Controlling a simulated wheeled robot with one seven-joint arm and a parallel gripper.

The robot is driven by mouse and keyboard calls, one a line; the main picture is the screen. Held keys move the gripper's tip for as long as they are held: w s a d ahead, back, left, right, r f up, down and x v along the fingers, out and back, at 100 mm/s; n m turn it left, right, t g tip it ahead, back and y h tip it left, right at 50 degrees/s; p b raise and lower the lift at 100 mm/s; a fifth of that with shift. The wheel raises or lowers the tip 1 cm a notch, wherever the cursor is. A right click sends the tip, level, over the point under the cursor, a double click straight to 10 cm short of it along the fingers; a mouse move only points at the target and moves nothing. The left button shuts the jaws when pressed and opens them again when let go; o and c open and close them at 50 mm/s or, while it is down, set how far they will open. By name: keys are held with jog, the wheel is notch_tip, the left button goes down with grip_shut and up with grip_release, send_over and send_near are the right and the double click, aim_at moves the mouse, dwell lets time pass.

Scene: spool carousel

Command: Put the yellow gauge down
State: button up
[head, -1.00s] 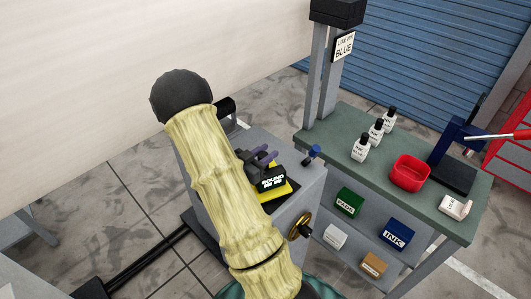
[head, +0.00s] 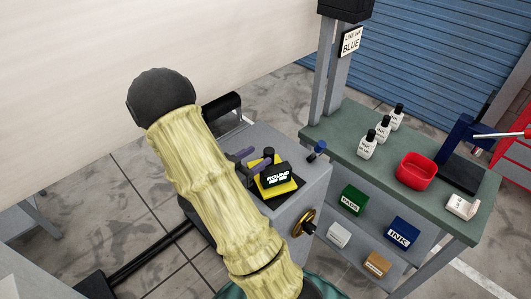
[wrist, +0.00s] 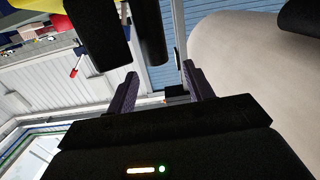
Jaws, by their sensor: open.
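The yellow gauge (head: 289,187) shows in the head view as a yellow slab with a black display marked "ROUND" and a black knob on top. It rests on a dark pad on top of the grey cabinet (head: 312,182). My gripper (head: 248,162), with purple fingers, is just left of the gauge. Its fingers are spread with nothing held between them. Part of the gripper is hidden behind my arm. In the wrist view both fingers of my gripper (wrist: 158,92) stand apart. A yellow patch at the top left there may be the gauge.
A brass handwheel (head: 304,222) and a blue-capped knob (head: 317,150) are on the cabinet. The green bench (head: 335,130) to the right bears white bottles (head: 368,143), a red bin (head: 417,171) and a dark blue press (head: 450,142). Labelled boxes sit on its lower shelf.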

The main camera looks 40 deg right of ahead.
jog(key=a, duration=0.5)
jog(key=shift+s+a+r+b, duration=0.15)
jog(key=shift+s+a+b, duration=0.05)
jog(key=shift+a+b, duration=0.15)
jog(key=shift+s, duration=0.15)
jog(key=shift+d, duration=0.1)
